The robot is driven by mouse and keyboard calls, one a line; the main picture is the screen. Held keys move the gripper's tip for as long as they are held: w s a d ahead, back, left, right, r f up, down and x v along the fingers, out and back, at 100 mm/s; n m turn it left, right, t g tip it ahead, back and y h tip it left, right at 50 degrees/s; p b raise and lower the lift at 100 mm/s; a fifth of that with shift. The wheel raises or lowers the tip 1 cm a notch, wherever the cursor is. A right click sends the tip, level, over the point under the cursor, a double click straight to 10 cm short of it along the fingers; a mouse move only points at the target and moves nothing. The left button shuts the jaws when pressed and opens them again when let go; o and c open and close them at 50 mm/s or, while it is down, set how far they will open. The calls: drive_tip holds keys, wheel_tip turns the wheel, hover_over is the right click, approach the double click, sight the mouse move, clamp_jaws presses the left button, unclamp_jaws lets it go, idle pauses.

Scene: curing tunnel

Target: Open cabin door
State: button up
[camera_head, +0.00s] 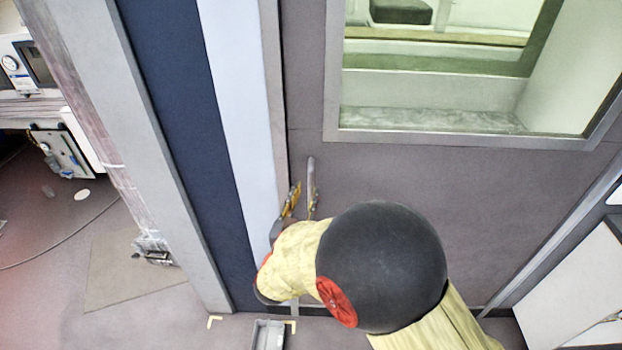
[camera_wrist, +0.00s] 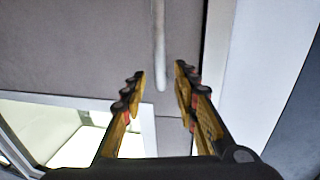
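The grey cabin door (camera_head: 430,210) has a framed window and fills the middle and right of the head view; it looks closed. Its handle is a light vertical bar (camera_head: 311,172) near the door's left edge. In the wrist view the handle (camera_wrist: 159,40) comes down from the top, its end in line with the gap between my fingertips. My gripper (camera_head: 301,200) is open, with its yellow fingers spread near the handle's lower end. In the wrist view, my gripper (camera_wrist: 160,72) shows nothing clamped. I cannot tell whether a finger touches the handle.
A pale frame post (camera_head: 240,110) and a dark blue panel (camera_head: 175,110) stand left of the door. A small grey bin (camera_head: 268,335) sits on the floor at the bottom. Equipment (camera_head: 40,65) stands at far left, with a cable on open floor.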

sight(310, 182)
drive_tip(key=b+x, duration=0.1)
drive_tip(key=x, duration=0.5)
drive_tip(key=shift+w+d, duration=0.1)
drive_tip(key=shift+w, duration=0.15)
drive_tip(key=shift+c, duration=0.8)
clamp_jaws()
